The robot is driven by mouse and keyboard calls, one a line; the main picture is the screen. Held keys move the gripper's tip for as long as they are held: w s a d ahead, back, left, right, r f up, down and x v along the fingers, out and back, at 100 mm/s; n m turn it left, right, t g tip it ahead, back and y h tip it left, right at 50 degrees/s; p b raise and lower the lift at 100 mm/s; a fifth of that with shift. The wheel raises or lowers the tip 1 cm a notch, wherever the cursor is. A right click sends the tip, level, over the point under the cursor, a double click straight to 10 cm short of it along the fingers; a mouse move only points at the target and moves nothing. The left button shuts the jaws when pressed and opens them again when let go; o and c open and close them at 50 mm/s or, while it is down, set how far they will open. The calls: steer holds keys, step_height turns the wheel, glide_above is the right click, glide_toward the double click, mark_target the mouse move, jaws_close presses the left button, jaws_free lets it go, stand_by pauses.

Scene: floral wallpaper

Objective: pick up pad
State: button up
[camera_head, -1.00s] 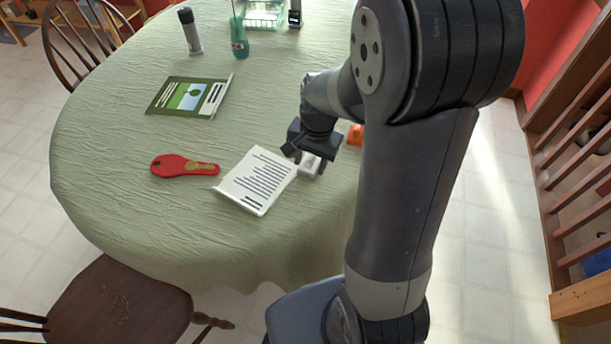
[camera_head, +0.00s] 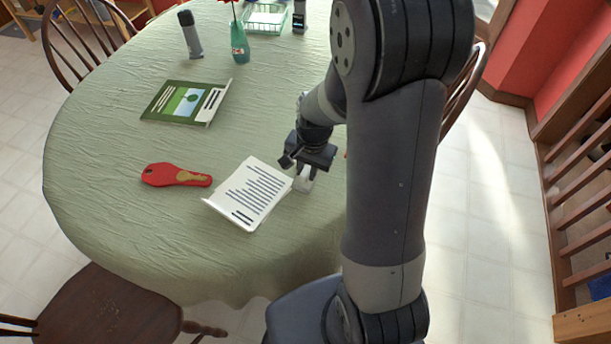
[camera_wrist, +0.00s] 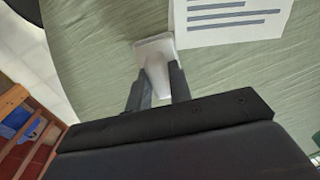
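A small white object (camera_wrist: 155,62), which may be the pad, stands on the green-clothed table between my gripper's fingers; I cannot tell for certain that it is the pad. My gripper (camera_wrist: 160,78) points down at it, with one finger on each side. The fingers are apart, but whether they press on the object is unclear. In the head view my gripper (camera_head: 304,170) is at the right edge of a white printed sheet or notepad (camera_head: 252,192), and the white object (camera_head: 303,184) shows just below it. The printed pad lies free, also seen in the wrist view (camera_wrist: 232,25).
A red flat object (camera_head: 165,174) with a tan patch lies left of the printed pad. A green booklet (camera_head: 180,100) lies behind. A grey cylinder (camera_head: 190,35), a green vase (camera_head: 240,45) and a green basket (camera_head: 266,18) stand at the back. The cloth between is clear.

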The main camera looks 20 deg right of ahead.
mark_target(307, 170)
jaws_close()
steer(key=shift+r, duration=0.1)
step_height(307, 170, up, 10)
steer(key=shift+f+p, duration=0.1)
steer(key=shift+p, duration=0.35)
steer(key=shift+c, duration=0.3)
jaws_free()
steer(key=shift+c, duration=1.4)
steer(key=shift+s, duration=0.1)
